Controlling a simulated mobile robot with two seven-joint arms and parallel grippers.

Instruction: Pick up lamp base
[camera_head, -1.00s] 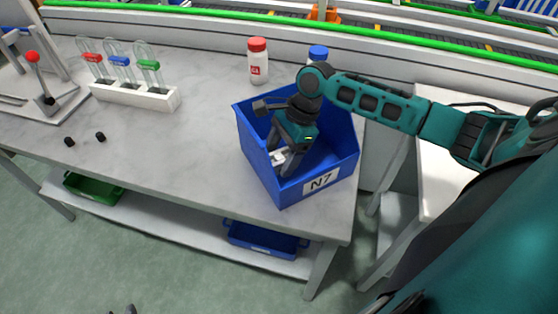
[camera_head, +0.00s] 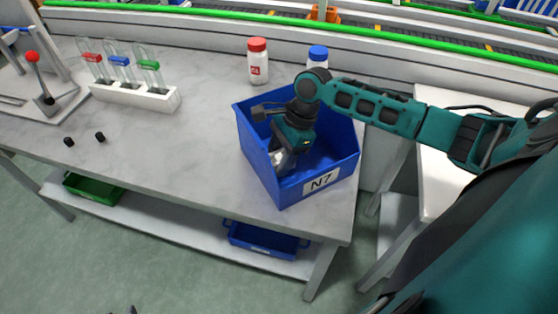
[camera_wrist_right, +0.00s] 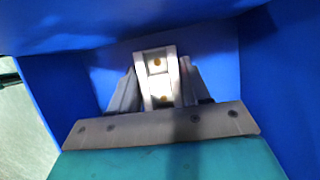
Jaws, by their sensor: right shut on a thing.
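My right gripper (camera_head: 281,162) reaches down into the blue bin (camera_head: 270,187) marked N7. In the head view the lamp base is mostly hidden by the gripper and shows only as a pale patch inside the bin. My left gripper does not show clearly in any view.
A red-capped bottle (camera_head: 258,65) and a blue-capped bottle (camera_head: 318,58) stand behind the bin. Two small black pieces lie near the front edge. The middle of the table (camera_head: 190,140) is clear.

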